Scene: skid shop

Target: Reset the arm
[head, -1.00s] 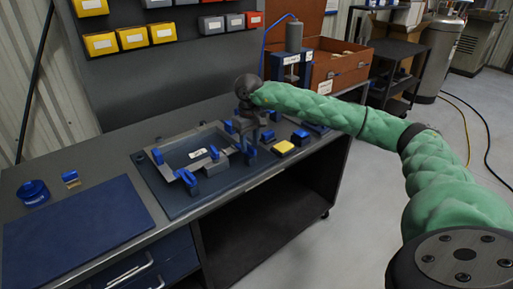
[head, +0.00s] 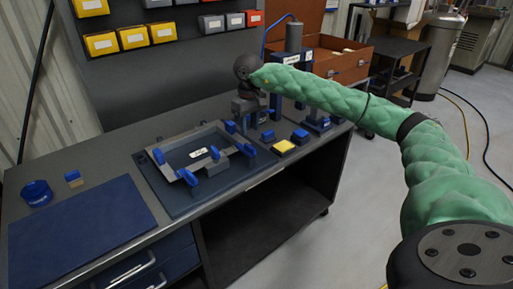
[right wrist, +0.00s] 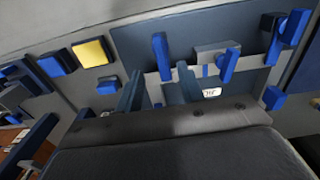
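My right arm (head: 330,95) is green and reaches in from the right over the bench. Its gripper (head: 250,118) points down above the back right of the clamping fixture. In the right wrist view the two fingers of the gripper (right wrist: 160,88) stand apart with nothing visible between them, so it is open. The fixture is a grey rectangular frame (head: 172,172) with several blue clamps on a dark blue plate (head: 182,208); it also shows in the wrist view. My left gripper is not in view.
A yellow-topped block (head: 283,146) and blue parts stand right of the fixture. A blue mat (head: 75,235) lies bare at the left, with a round blue container (head: 37,193) behind it. A press (head: 294,60) and brown case (head: 340,62) stand beyond. Bins hang on the back panel.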

